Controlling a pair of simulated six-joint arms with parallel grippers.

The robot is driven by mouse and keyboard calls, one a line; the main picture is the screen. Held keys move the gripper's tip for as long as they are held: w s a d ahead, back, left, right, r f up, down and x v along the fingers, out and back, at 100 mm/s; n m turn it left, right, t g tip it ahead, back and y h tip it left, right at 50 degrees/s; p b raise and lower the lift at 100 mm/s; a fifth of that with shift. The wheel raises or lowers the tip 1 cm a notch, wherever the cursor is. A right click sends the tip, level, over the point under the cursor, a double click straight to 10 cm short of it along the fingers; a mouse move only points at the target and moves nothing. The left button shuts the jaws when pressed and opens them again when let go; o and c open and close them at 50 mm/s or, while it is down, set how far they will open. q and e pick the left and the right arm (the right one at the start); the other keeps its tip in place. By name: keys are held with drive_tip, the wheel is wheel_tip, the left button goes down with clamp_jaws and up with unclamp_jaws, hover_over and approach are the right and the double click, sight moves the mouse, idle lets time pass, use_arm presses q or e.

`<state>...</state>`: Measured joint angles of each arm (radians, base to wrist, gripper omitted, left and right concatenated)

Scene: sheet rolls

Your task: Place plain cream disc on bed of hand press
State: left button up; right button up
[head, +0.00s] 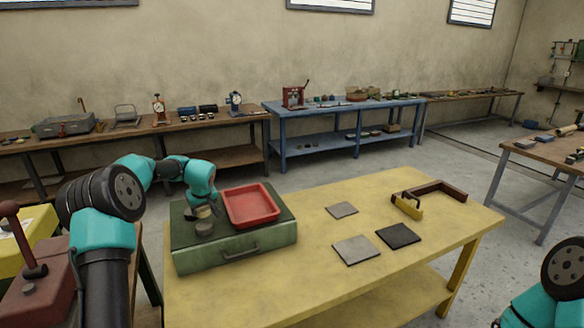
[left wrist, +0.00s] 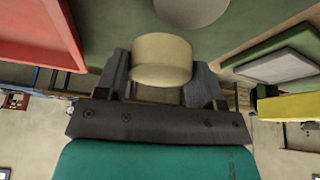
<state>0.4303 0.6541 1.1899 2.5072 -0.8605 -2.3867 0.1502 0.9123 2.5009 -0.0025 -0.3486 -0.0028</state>
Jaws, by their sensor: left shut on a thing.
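The plain cream disc (left wrist: 161,59) is between the two dark fingers of my left gripper (left wrist: 158,80), which is shut on it. In the head view the cream disc (head: 203,212) shows small under the gripper (head: 201,204), over the green case on the yellow table. A grey disc (head: 205,229) sits on the case just in front of it. A dark red device with a knobbed lever (head: 32,278) stands at the lower left; I cannot tell for sure whether it is the hand press, and its bed is not clear. My right gripper is out of view.
A red tray (head: 251,205) lies on the green case (head: 236,253), close beside the left gripper. Flat grey plates (head: 356,250) and a brown angled piece with a yellow part (head: 407,206) lie on the yellow table (head: 300,282). Loaded benches line the back wall.

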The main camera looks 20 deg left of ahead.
use_arm(q)
drive_tip(key=shift+m+t, duration=0.3)
drive_tip(key=shift+m, duration=0.6)
drive_tip(key=d, duration=0.3)
drive_tip(key=w+d, duration=0.1)
drive_tip(key=d, duration=0.7)
drive_tip(key=shift+w+r, duration=0.25)
drive_tip(key=shift+r, duration=0.15)
drive_tip(key=s+d+f+m, duration=0.1)
drive_tip(key=s+d, duration=0.3)
drive_tip(key=d, duration=0.4)
drive_tip(key=s+d+f+m+h, duration=0.1)
drive_tip(key=s+d+f+m, duration=0.1)
drive_tip(key=d, duration=0.6)
drive_tip(key=s+d+f+m+t+h, duration=0.1)
drive_tip(key=s+d+f+m, duration=0.1)
drive_tip(key=s+d, duration=0.3)
drive_tip(key=d, duration=0.3)
drive_tip(key=shift+s+d, duration=0.2)
drive_tip(key=shift+s, duration=0.1)
drive_tip(key=shift+a+r, duration=0.1)
drive_tip(key=shift+a, duration=0.05)
